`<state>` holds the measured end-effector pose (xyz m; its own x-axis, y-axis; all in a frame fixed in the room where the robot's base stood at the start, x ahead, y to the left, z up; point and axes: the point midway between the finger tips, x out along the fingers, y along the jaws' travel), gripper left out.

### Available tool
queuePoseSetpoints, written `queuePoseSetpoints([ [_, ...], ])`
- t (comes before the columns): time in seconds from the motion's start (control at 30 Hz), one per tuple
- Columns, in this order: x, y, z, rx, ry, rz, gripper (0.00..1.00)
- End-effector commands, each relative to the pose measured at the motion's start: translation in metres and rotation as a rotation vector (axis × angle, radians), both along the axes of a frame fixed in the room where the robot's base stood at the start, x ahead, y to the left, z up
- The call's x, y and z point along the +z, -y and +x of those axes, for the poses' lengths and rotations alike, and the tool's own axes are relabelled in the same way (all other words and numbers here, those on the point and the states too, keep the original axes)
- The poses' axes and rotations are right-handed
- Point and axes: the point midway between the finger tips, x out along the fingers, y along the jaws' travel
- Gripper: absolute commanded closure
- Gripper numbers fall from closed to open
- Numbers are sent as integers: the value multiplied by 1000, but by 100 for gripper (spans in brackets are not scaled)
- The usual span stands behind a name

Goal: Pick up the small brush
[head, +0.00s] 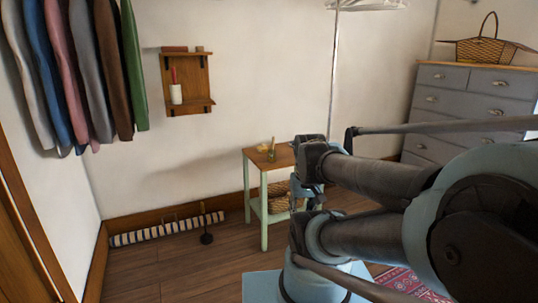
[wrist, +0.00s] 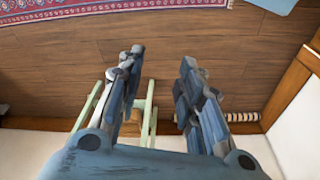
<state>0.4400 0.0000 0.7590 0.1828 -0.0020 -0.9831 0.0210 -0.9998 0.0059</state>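A small side table (head: 250,155) with a wooden top and pale green legs stands against the far wall. A small tan item (head: 263,148) and a thin upright item (head: 273,146) are on its top. They are too small to tell which, if either, is the small brush. My gripper (wrist: 160,65) is open in the wrist view, with nothing between its fingertips. In that view it is above the wooden floor, and the table's green legs (wrist: 90,100) show partly behind the left finger. In the head view my arm covers the right side of the table.
A woven basket (head: 278,196) sits on the table's lower shelf. A grey dresser (head: 440,90) stands at right. A patterned rug (wrist: 100,10) lies on the floor.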

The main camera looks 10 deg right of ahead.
Motion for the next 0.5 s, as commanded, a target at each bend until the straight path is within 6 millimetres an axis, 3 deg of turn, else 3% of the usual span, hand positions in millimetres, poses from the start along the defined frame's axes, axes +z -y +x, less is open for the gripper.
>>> queuePoseSetpoints([
  [0.33,0,0,0,0,0,0,67],
  [0.37,0,0,0,0,0,0,62],
  [0.5,7,-2,-5,-14,16,14,62],
])
